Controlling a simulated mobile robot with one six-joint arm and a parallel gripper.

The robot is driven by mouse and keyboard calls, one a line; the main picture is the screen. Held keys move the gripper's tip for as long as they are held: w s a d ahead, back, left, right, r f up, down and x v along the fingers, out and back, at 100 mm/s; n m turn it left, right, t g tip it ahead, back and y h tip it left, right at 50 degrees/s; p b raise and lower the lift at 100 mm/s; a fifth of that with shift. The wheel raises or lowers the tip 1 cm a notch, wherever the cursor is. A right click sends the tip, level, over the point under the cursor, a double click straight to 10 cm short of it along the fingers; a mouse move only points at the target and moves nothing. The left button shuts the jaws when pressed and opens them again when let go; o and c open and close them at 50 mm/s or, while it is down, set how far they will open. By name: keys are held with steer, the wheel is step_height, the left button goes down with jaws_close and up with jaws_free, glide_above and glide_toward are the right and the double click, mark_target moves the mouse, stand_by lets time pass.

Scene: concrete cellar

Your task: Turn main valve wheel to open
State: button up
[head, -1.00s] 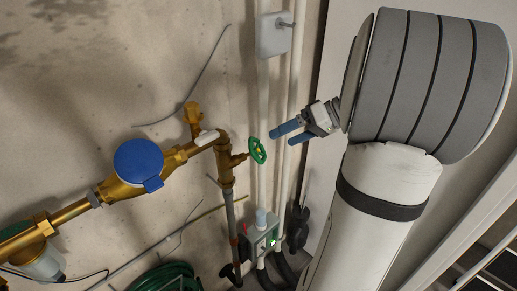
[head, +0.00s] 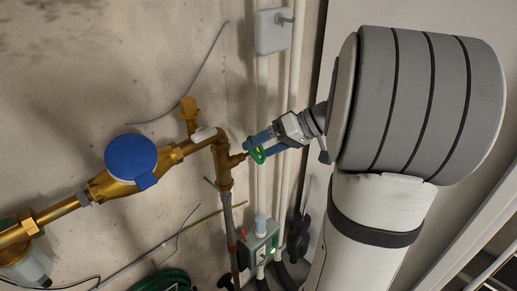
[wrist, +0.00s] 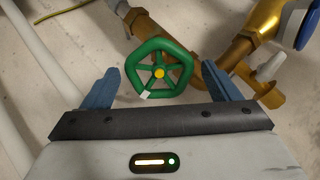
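The main valve wheel is a green, five-sided handwheel (head: 258,154) with spokes on the brass pipework at the wall. In the wrist view the wheel (wrist: 159,69) shows face-on with a yellow hub and a small white mark at its lower left rim. My gripper (head: 262,142) is at the wheel in the head view. In the wrist view my gripper (wrist: 165,88) is open, one blue finger on each side of the wheel, with gaps to the rim. Nothing is held. Whether the fingertips reach the depth of the rim is hard to tell.
A brass pipe (head: 65,212) with a blue-capped meter (head: 131,158) runs left of the wheel. A grey box with a green light (head: 259,243) is below. A pale wall box (head: 273,31) and vertical pipes (head: 293,80) stand close behind my gripper. A green hose (head: 163,281) lies lower left.

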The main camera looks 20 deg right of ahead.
steer(key=c, duration=0.9)
steer(key=shift+f+b, duration=0.1)
steer(key=shift+b, duration=0.2)
steer(key=shift+n+b, duration=0.3)
steer(key=shift+b, duration=0.1)
steer(key=n+b, duration=0.3)
steer(key=b, duration=0.3)
steer(key=shift+n+b, duration=0.5)
steer(key=shift+n+b, duration=0.3)
steer(key=shift+b, duration=0.45)
steer(key=shift+n+b, duration=0.5)
steer(key=shift+b, duration=0.4)
steer(key=n+b, duration=0.2)
steer(key=b, duration=0.2)
steer(key=shift+n, duration=0.3)
